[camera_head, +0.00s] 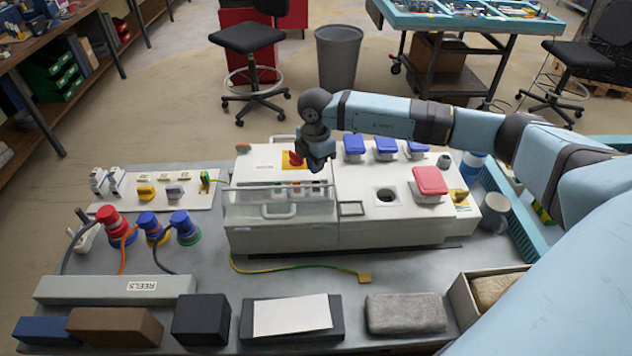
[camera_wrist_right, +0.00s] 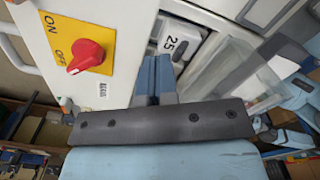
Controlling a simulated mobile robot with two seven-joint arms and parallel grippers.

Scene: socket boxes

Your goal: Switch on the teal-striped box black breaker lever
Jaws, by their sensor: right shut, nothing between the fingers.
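A large white socket box (camera_head: 385,235) stands on the grey table; I cannot make out a teal stripe on it. My right gripper (camera_head: 318,163) is shut and empty above its left part, beside the red rotary knob (camera_head: 294,160). In the right wrist view the shut fingers (camera_wrist_right: 154,60) point into the breaker opening, just left of a white breaker face marked 25 (camera_wrist_right: 170,42). A small dark part shows beside the fingertips; I cannot tell whether it is the black lever or whether they touch. My left gripper is not in view.
A clear cover (camera_head: 257,211) with a handle is at the box's left front; it also shows right of my fingers in the wrist view (camera_wrist_right: 228,75). Blue socket lids (camera_head: 386,147) and a red lid (camera_head: 430,181) stick up to the right. Plugs and cables lie left.

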